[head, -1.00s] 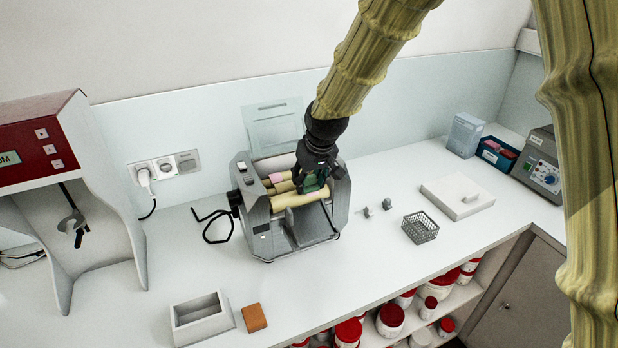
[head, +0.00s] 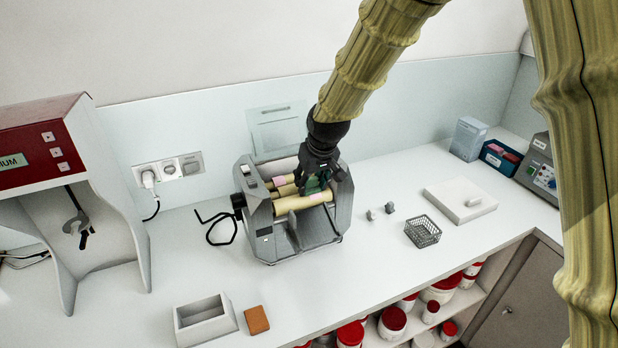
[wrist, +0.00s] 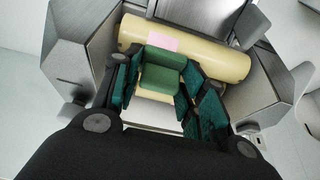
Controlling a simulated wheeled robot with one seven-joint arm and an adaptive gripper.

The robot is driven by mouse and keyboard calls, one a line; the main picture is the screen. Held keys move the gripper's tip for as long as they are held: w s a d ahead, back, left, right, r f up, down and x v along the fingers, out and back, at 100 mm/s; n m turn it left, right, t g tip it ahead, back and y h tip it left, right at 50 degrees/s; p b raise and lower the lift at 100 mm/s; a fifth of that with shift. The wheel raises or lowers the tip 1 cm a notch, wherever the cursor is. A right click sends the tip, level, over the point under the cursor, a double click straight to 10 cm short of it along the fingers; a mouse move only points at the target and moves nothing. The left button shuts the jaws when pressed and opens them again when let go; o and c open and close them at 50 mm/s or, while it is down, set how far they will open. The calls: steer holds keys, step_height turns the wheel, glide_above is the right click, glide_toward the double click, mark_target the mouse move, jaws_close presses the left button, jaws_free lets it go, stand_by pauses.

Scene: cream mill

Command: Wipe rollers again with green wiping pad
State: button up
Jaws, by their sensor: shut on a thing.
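The mill (head: 262,215) stands on the counter, a grey housing with cream rollers (head: 302,203) lying across it. Pinkish smears show on the rollers, one on the front roller in the wrist view (wrist: 165,42). My gripper (head: 316,184) reaches down from above over the right part of the rollers. It is shut on the green wiping pad (wrist: 160,72), which sits between the fingers at the rollers. The wrist view shows the pad overlapping the front roller (wrist: 215,60); whether it presses on it I cannot tell. The gripper hides part of the rollers behind it.
A grey open box (head: 205,321) and an orange-brown block (head: 257,320) lie at the front left. A wire basket (head: 422,231), small grey pieces (head: 389,208) and a white slab (head: 460,200) are on the right. A crank handle (head: 218,225) sticks out left of the mill.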

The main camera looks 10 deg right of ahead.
steer(key=shift+s+d, duration=0.1)
steer(key=shift+s, duration=0.3)
steer(key=shift+w+a+f, duration=0.1)
steer(key=shift+w+a, duration=0.1)
steer(key=shift+w, duration=0.4)
steer(key=shift+w+a, duration=0.2)
steer(key=shift+w, duration=0.4)
steer(key=shift+s+d+p, duration=0.2)
steer(key=shift+s+d, duration=0.05)
steer(key=shift+s, duration=0.4)
steer(key=shift+s+d+p, duration=0.15)
steer(key=shift+s+d, duration=0.05)
steer(key=shift+s, duration=0.4)
steer(key=shift+w+r, duration=0.1)
steer(key=shift+r, duration=0.1)
step_height(320, 180, up, 8)
steer(key=p, duration=0.5)
steer(key=shift+a, duration=0.1)
